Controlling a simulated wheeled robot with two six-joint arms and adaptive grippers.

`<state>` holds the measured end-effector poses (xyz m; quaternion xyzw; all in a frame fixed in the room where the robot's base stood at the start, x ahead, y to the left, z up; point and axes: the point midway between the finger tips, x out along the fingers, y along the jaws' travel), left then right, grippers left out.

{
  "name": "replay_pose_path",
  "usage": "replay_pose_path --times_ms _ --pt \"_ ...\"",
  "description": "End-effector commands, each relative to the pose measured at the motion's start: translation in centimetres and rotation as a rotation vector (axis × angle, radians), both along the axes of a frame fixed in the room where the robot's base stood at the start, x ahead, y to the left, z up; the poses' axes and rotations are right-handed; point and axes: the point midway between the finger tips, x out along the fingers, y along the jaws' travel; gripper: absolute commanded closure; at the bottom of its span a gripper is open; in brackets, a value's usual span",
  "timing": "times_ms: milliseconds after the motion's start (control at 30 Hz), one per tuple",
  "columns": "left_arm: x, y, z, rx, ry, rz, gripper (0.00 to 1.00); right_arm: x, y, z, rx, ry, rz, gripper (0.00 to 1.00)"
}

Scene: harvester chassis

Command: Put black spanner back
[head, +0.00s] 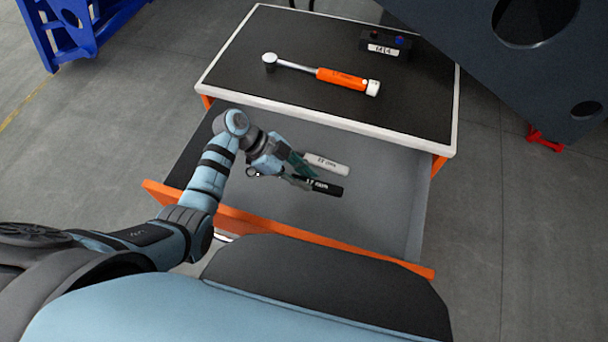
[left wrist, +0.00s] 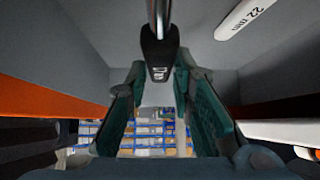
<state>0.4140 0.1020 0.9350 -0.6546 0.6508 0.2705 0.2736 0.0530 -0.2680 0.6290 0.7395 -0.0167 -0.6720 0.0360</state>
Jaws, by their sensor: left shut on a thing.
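The black spanner (head: 326,187) is in the open drawer's space, its dark labelled handle pointing right and a metal ring end showing on the left of my gripper. My left gripper (head: 299,172) is shut on it, with the fingers across its middle. In the left wrist view the black spanner (left wrist: 160,52) runs between the two green-padded fingers (left wrist: 162,100). I cannot tell whether the spanner touches the drawer floor. A white spanner (head: 328,165) lies just behind it in the drawer; its "22 mm" end shows in the left wrist view (left wrist: 252,16). My right gripper is not in view.
The grey drawer (head: 385,215) with an orange front edge is pulled open, its right part empty. On the black cabinet top (head: 300,40) lie an orange-handled torque wrench (head: 340,80) and a small labelled box (head: 385,42). A dark chassis panel (head: 500,60) stands at right.

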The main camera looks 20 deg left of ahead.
Motion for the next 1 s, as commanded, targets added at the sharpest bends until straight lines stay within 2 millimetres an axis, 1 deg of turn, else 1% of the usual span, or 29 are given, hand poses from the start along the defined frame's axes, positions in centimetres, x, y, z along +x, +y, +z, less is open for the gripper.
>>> replay_pose_path --times_ms 267,367,567,800,900,1000 --pt "0.0 0.0 0.2 0.001 -0.004 -0.001 1.0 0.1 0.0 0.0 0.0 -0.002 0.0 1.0" --pt "0.0 0.1 0.6 0.007 -0.018 -0.009 1.0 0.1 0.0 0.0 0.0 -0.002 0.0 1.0" --pt "0.0 0.1 -1.9 0.007 -0.014 -0.009 1.0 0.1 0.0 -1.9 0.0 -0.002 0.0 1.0" --pt "0.0 0.1 -5.6 0.006 -0.015 -0.009 1.0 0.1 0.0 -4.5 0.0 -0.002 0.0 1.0" --pt "0.0 0.1 -6.8 0.006 -0.014 -0.009 1.0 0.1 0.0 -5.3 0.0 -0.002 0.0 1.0" --pt "0.0 0.1 -7.4 0.006 -0.015 -0.008 1.0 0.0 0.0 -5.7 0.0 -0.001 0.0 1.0"
